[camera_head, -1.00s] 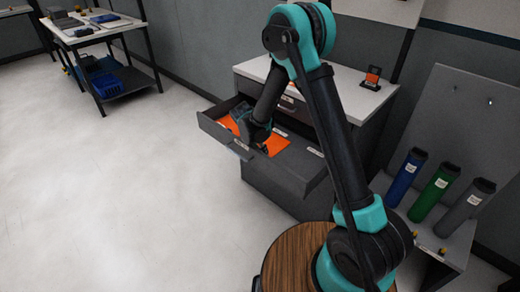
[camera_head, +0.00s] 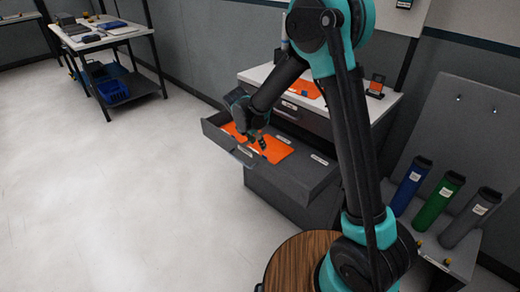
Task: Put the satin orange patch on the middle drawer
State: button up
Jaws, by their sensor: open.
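An orange patch (camera_head: 276,150) lies flat inside a pulled-out grey drawer (camera_head: 290,180) of the cabinet, below a closed upper drawer (camera_head: 308,118). My gripper (camera_head: 260,144) points down over this patch, open, with its dark fingertips at or just above the orange surface. Contact cannot be told. The gripper hides a strip of the patch. A second orange piece (camera_head: 305,89) lies on the white cabinet top, partly hidden by my arm. The frames do not show which orange piece is satin.
A small dark stand with an orange sample (camera_head: 376,85) is on the cabinet top at right. Blue (camera_head: 411,184), green (camera_head: 438,199) and grey (camera_head: 468,218) rolls lean on a rack. A round wooden top (camera_head: 290,262) is near my base. Floor at left is clear.

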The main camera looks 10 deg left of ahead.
jog(key=shift+v, duration=0.85)
jog(key=s+d+r+m+y, duration=0.1)
jog(key=s+d+r+m, duration=0.15)
jog(key=d+m, duration=0.35)
jog(key=s+d+r+m, duration=0.1)
jog(key=s+d+m, duration=0.2)
jog(key=d, duration=0.5)
jog(key=s+d+r+m+y, duration=0.1)
jog(key=s+d+m, duration=0.2)
jog(key=d+m, duration=0.3)
jog(key=s+d+f+m, duration=0.2)
jog(key=s+d+m, duration=0.9)
jog(key=s+m, duration=0.2)
jog(key=shift+s+f+t+y, duration=0.35)
jog(key=shift+s+t+y, duration=0.05)
jog(key=shift+s, duration=0.6)
